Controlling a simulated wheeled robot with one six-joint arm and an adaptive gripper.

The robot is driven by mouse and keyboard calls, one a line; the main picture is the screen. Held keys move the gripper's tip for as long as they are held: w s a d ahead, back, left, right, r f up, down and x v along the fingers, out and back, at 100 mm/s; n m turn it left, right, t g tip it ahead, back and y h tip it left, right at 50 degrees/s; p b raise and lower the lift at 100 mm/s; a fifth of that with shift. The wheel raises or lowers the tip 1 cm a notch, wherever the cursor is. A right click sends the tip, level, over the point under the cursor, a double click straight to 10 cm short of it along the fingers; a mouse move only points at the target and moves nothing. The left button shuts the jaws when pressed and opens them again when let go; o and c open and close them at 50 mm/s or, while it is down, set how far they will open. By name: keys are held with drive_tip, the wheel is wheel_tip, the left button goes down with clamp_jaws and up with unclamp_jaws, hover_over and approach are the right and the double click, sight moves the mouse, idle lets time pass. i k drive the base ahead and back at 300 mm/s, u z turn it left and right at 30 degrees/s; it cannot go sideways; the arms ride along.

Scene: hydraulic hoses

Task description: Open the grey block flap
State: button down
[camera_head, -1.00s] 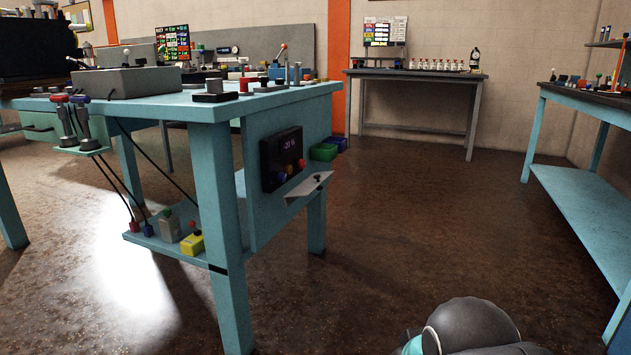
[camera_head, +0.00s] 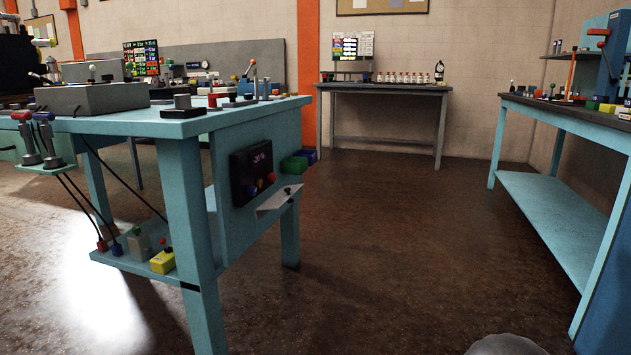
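A small grey block (camera_head: 141,246) stands on the low shelf at the near end of the blue-green bench. It has a green piece on top. A yellow block (camera_head: 162,262) with a red knob sits just right of it. I cannot make out a flap on the grey block at this size. A pale tilted plate (camera_head: 279,200) with a dark knob juts from the bench's end panel, below a black display box (camera_head: 254,172). My gripper is not in view. Only a grey rounded part of my arm shows at the bottom edge.
The blue-green bench (camera_head: 215,117) fills the left, with a large grey box (camera_head: 92,98) on top. Hoses hang to its low shelf. Another bench (camera_head: 545,215) stands at right, and a grey table (camera_head: 385,88) at the back wall. The floor between them is clear.

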sight(285, 195)
drive_tip(key=u, duration=0.15)
drive_tip(key=i, duration=0.9)
drive_tip(key=u, duration=0.45)
